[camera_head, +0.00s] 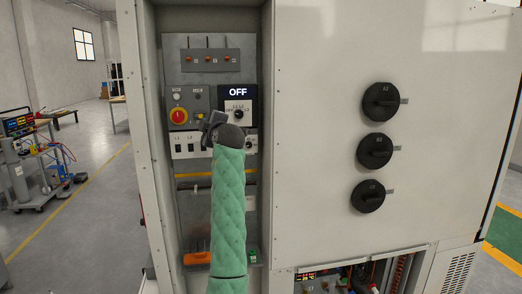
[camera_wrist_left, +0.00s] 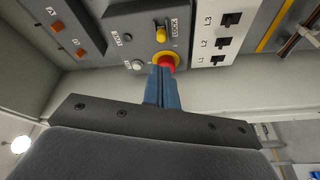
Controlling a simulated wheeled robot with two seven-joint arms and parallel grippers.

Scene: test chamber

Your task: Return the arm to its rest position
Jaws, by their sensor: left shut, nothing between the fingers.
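My left arm (camera_head: 228,215), in a green quilted sleeve, reaches up in front of the open cabinet bay in the head view. Its dark left gripper (camera_head: 211,122) is beside the red rotary knob (camera_head: 178,116) on a yellow ring, to its right in the picture. In the left wrist view the blue fingers of the gripper (camera_wrist_left: 161,72) are shut together and empty. Their tips overlap the edge of the red knob (camera_wrist_left: 169,62); I cannot tell whether they touch it. My right gripper is not in view.
A panel with an "OFF" display (camera_head: 238,92) is partly behind the gripper. White switch modules (camera_head: 187,146) sit below the knob. The cabinet's side wall (camera_head: 149,150) stands close on the left. Black rotary handles (camera_head: 381,101) stick out on the right door. An equipment cart (camera_head: 35,165) is far left.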

